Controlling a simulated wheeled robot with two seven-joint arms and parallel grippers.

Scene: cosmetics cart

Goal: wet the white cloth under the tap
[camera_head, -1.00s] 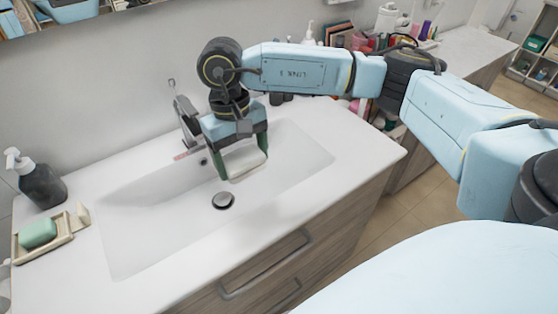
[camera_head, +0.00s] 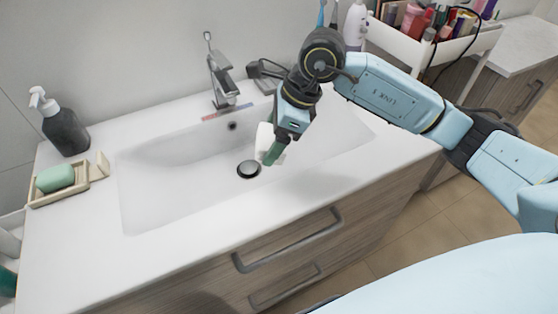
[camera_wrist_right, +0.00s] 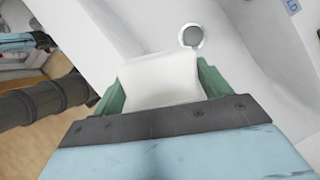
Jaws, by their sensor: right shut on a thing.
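My right gripper (camera_head: 272,154) is over the basin, to the right of the drain. It is shut on the white cloth (camera_head: 264,138), which shows between its green fingers. In the right wrist view the cloth (camera_wrist_right: 160,78) is a white folded pad held between the two green fingertips. The tap (camera_head: 220,82) stands at the back edge of the basin, to the left of the gripper and apart from the cloth. No water stream shows from it. My left gripper is not in view.
The white basin (camera_head: 165,190) has a dark drain plug (camera_head: 248,169), also in the right wrist view (camera_wrist_right: 191,37). A soap dispenser (camera_head: 63,128) and a green soap (camera_head: 55,178) in a dish stand at the left. A white cart (camera_head: 440,48) with cosmetics is at the back right.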

